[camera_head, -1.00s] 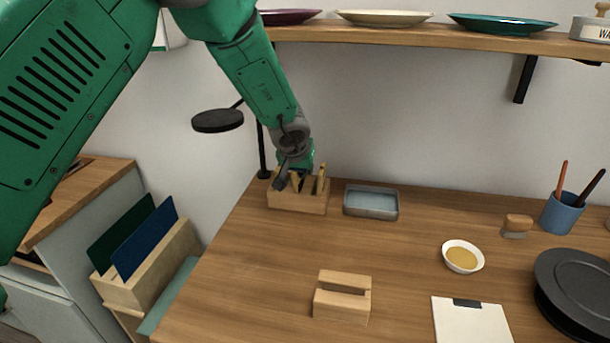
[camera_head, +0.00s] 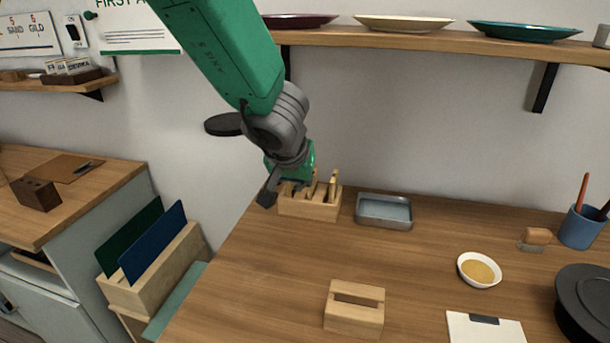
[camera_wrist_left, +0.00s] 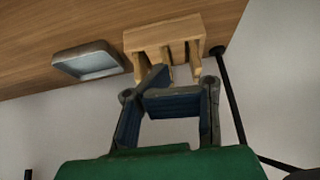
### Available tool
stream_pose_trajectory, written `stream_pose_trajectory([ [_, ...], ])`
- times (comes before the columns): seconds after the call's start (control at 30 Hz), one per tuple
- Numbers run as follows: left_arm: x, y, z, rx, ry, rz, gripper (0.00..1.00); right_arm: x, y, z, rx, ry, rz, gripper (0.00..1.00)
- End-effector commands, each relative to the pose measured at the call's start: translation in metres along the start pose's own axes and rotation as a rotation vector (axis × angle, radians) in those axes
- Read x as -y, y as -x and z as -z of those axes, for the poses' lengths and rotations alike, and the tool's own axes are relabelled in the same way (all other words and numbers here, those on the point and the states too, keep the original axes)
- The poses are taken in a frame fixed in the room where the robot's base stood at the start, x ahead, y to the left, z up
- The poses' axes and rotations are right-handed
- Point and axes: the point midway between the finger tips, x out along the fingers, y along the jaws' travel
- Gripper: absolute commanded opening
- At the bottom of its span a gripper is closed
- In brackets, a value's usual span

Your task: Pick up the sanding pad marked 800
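A light wooden slotted rack (camera_head: 310,208) stands at the back left of the bench, with thin upright pieces in it. One upright piece (camera_head: 333,184) shows at its right side. No 800 marking is readable, so I cannot tell which piece is the 800 pad. My left gripper (camera_head: 284,190) is at the rack's left end, partly in front of it. In the left wrist view, the gripper's dark jointed fingers (camera_wrist_left: 160,88) bend inward just short of the rack (camera_wrist_left: 165,38). Whether they hold anything is unclear. My right gripper is out of view.
A grey metal tray (camera_head: 384,211) sits right of the rack. A wooden slotted block (camera_head: 354,308), a bowl (camera_head: 479,270) and a notepad (camera_head: 485,330) lie nearer. A black lamp (camera_head: 224,124) stands behind my arm. A shelf (camera_head: 430,40) runs above. The middle bench is clear.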

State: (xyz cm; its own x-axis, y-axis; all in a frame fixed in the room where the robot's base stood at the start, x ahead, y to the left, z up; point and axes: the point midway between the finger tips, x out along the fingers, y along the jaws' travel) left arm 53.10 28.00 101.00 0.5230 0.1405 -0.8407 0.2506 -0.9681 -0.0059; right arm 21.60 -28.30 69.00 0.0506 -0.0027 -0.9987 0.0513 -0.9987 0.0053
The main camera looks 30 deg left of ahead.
Motion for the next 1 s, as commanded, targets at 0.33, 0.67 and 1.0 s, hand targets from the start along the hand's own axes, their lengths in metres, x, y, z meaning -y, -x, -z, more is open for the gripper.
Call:
stream_pose_trajectory([
  [0.33,0.003,0.025,-0.043,0.003,0.004,-0.004,0.0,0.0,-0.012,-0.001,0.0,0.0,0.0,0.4],
  [0.67,0.0,0.032,-0.05,0.001,0.002,-0.002,0.0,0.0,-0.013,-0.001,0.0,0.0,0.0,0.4],
  [1.0,0.001,0.031,-0.05,0.002,0.002,-0.003,0.55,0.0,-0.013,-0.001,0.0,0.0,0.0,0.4],
])
